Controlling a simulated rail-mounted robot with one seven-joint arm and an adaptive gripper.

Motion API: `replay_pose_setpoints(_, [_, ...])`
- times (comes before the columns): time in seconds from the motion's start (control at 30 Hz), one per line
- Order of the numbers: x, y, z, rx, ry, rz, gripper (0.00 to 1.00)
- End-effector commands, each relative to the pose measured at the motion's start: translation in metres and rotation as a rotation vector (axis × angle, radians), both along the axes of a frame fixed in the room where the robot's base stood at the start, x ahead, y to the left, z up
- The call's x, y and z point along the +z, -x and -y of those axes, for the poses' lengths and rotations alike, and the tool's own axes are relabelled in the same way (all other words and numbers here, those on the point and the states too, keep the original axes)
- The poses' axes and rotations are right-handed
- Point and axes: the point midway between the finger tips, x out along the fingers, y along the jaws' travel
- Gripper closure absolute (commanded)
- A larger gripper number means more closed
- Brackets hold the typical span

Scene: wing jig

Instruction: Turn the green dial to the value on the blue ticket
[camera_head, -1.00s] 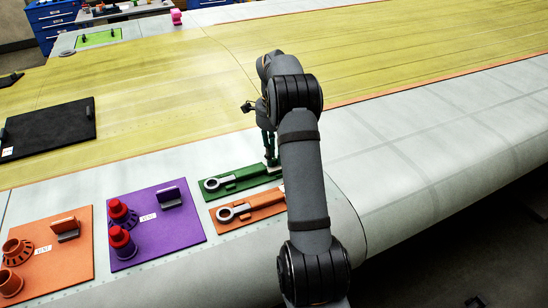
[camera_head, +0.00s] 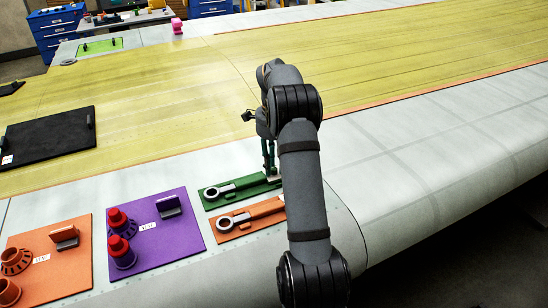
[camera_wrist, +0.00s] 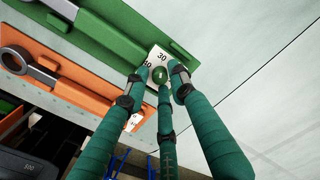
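The green dial (camera_wrist: 160,75) is a small round knob on a white plate (camera_wrist: 162,54) at the end of a green board (camera_wrist: 105,36). The plate shows "30" and a second number partly covered by a finger. My gripper (camera_wrist: 162,78) has its green fingers around the dial in the wrist view, with tips very close to it; contact is unclear. In the head view my gripper (camera_head: 270,175) is low over the right end of the green board (camera_head: 212,203), and the dial is hidden there. I cannot make out a blue ticket in either view.
An orange board with a grey ring-ended tool (camera_head: 226,223) lies just in front of the green one. A purple board (camera_head: 180,237) and another orange board (camera_head: 75,275) lie to the left. A black mat (camera_head: 50,142) is farther back. The wing surface right of my arm is clear.

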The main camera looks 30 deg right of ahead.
Motion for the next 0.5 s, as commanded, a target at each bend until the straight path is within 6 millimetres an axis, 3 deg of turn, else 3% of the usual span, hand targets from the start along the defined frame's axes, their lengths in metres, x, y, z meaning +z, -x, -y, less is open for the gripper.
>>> replay_pose_setpoints(0.17, [0.023, -0.002, 0.001, 0.0, 0.003, 0.007, 0.75])
replay_pose_setpoints(0.5, [0.091, -0.002, 0.002, 0.0, 0.004, 0.006, 0.75])
